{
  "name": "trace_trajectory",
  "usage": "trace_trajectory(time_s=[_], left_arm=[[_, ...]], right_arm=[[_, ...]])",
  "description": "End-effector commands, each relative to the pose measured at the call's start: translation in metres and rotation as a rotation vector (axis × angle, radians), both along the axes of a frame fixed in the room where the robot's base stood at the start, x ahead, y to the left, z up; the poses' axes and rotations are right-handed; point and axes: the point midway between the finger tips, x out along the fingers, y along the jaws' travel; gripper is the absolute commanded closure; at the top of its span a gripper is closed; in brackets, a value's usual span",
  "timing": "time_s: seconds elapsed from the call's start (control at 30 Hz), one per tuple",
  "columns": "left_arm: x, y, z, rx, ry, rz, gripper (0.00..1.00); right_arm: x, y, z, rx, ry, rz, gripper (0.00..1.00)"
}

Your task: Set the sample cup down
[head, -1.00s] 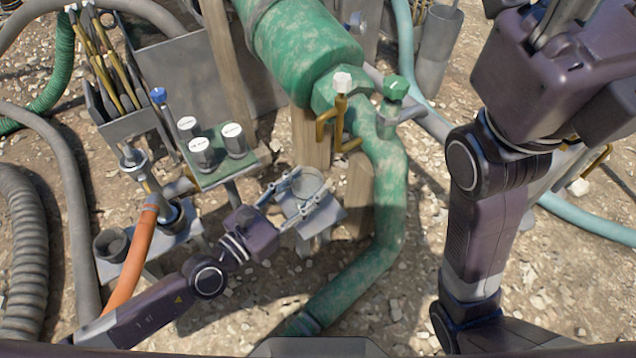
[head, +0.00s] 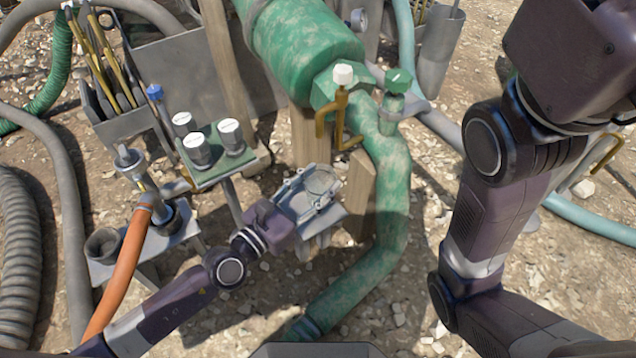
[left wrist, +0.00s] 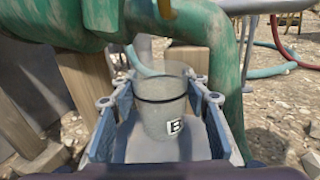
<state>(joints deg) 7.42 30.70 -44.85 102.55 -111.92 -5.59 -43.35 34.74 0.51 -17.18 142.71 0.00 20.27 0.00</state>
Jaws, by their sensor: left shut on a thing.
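The sample cup (left wrist: 165,105) is a translucent grey cup with a dark band below its rim and a "B" label on its front. It stands upright between the two fingers of my left gripper (left wrist: 160,120), which is shut on it. In the head view the cup (head: 322,181) shows from above between the fingers of my left gripper (head: 312,192), over a small grey stand (head: 326,221). I cannot tell whether the cup's base touches the stand. My right arm crosses the right side of the head view; its gripper is out of frame.
A green pipe (head: 392,200) curves down close to the right of the stand, with wooden posts (head: 359,195) behind. A green shelf (head: 222,170) with several white-lidded jars (head: 198,148) is to the left. An orange hose (head: 131,260) runs near my left arm.

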Motion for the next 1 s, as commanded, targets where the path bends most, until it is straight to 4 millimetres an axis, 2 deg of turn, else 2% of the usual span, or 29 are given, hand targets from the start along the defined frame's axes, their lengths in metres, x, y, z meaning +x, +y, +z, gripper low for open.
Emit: trace_trajectory(time_s=[0.2, 0.23, 0.37, 0.77, 1.0], left_arm=[[0.000, 0.000, -0.004, 0.000, 0.000, 0.000, 0.76], [0.000, 0.000, -0.003, 0.000, 0.000, 0.000, 0.56], [0.000, 0.000, -0.003, 0.001, 0.001, 0.000, 0.41], [0.000, 0.000, 0.002, 0.000, 0.000, 0.000, 0.40], [-0.029, 0.025, -0.001, 0.006, 0.003, -0.002, 0.40]], right_arm=[[-0.002, 0.000, -0.001, -0.001, -0.007, -0.001, 0.60], [-0.003, 0.000, 0.000, -0.001, -0.009, 0.000, 0.60], [-0.003, 0.001, 0.001, -0.002, -0.008, -0.001, 0.60], [-0.004, 0.000, 0.004, 0.000, -0.011, 0.001, 0.60], [0.002, 0.000, 0.000, 0.002, 0.005, 0.002, 0.60]])
